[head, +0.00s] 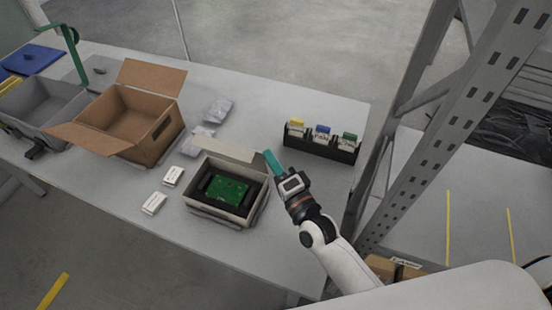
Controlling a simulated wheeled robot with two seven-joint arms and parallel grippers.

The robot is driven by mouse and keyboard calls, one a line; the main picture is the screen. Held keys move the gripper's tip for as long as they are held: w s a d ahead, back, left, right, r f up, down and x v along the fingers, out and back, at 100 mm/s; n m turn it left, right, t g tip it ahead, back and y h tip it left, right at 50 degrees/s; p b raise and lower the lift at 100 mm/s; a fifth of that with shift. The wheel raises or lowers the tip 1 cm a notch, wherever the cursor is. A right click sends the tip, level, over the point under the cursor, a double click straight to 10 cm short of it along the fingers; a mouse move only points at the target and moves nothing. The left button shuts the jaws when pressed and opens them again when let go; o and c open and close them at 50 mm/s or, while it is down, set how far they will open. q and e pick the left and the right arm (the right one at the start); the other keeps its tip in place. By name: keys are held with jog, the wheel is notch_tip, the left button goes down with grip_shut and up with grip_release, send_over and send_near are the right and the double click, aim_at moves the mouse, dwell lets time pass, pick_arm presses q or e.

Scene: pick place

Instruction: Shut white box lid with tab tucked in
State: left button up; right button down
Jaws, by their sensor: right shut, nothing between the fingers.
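The white box (216,209) stands on the table with its lid (230,148) raised at the back. A green circuit board (228,187) lies in a dark insert inside it. The lid's tab cannot be made out clearly. My right gripper (272,161), with teal fingers, is shut and empty. In the picture it is just right of the lid, near the box's back right corner; whether it touches the lid cannot be told. I cannot make out my left gripper.
An open brown carton (150,148) and a grey bin (62,103) stand left. Two small white packs (154,203) and silvery bags (218,110) lie near the box. A black holder with coloured cards (335,150) is at right, beside a metal rack (440,130).

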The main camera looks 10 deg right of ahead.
jog(key=s+n+b, duration=0.1)
jog(key=s+a+f+n+t+y+b, duration=0.1)
jog(key=n+b, duration=0.1)
jog(key=shift+a+f+y, duration=0.2)
jog(key=shift+f+y, duration=0.1)
jog(key=shift+s+a+f+n+t+y+b, duration=0.25)
jog(key=shift+s+a+f+n+b, duration=0.25)
jog(key=shift+s, duration=0.2)
jog(key=shift+s+a+f+n+t+y+b, duration=0.15)
jog(key=shift+s+a+f+n+y+b, duration=0.2)
jog(key=shift+s+f+b, duration=0.3)
jog(key=shift+a+r, duration=0.1)
